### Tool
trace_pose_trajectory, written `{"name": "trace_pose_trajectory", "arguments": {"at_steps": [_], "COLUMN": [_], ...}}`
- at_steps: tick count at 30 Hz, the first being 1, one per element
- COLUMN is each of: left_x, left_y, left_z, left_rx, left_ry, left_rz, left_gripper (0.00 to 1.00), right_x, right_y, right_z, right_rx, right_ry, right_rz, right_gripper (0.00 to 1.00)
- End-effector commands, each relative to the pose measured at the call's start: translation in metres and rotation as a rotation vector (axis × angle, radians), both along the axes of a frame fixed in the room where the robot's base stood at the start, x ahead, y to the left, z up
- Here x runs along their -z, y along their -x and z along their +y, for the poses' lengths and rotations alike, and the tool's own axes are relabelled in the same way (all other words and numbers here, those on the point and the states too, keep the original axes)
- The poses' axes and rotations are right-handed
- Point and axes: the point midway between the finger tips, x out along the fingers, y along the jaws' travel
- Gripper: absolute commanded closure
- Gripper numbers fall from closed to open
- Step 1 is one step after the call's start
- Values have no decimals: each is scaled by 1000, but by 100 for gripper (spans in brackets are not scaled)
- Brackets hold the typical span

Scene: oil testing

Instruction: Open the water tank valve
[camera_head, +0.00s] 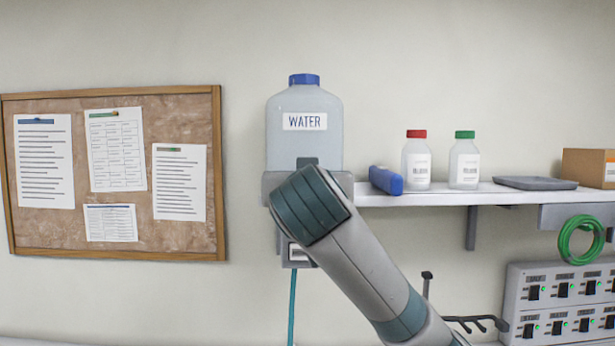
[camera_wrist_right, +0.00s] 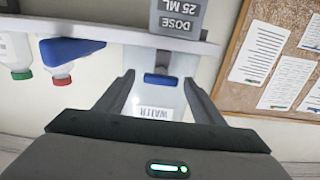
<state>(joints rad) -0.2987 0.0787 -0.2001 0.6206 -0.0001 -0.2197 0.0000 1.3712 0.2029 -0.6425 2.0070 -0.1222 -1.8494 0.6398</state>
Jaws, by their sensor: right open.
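The clear water tank (camera_head: 272,140) has a blue cap and a WATER label. It stands on a grey holder at the left end of the shelf. My right arm covers the holder's front in the head view, hiding the valve there. In the right wrist view, which is upside down, a short blue bar, apparently the valve handle (camera_wrist_right: 160,79), lies between the tank's label and a grey DOSE 25 ML unit (camera_wrist_right: 178,17). My right gripper (camera_wrist_right: 158,80) is open. Its fingertips appear on either side of the blue bar; I cannot tell whether they touch it. My left gripper is out of view.
The shelf (camera_head: 430,198) holds a blue object (camera_head: 386,180), red-capped (camera_head: 417,165) and green-capped (camera_head: 464,165) bottles, a grey tray (camera_head: 535,183) and a cardboard box (camera_head: 585,166). A corkboard (camera_head: 222,170) hangs left. A switch panel (camera_head: 558,305) is at lower right.

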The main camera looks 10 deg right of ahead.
Motion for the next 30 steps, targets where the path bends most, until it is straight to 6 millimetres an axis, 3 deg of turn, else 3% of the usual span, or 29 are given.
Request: {"name": "trace_pose_trajectory", "arguments": {"at_steps": [11, 16, 30], "left_x": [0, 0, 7], "left_y": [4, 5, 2], "left_z": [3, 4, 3], "left_rx": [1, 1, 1], "left_ry": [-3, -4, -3], "left_rz": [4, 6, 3], "left_gripper": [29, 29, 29], "right_x": [0, 0, 1], "right_y": [1, 1, 1], "right_z": [1, 1, 1], "right_rx": [0, 0, 0], "right_ry": [0, 0, 56], "right_rz": [0, 0, 10], "right_gripper": [38, 78, 79]}}
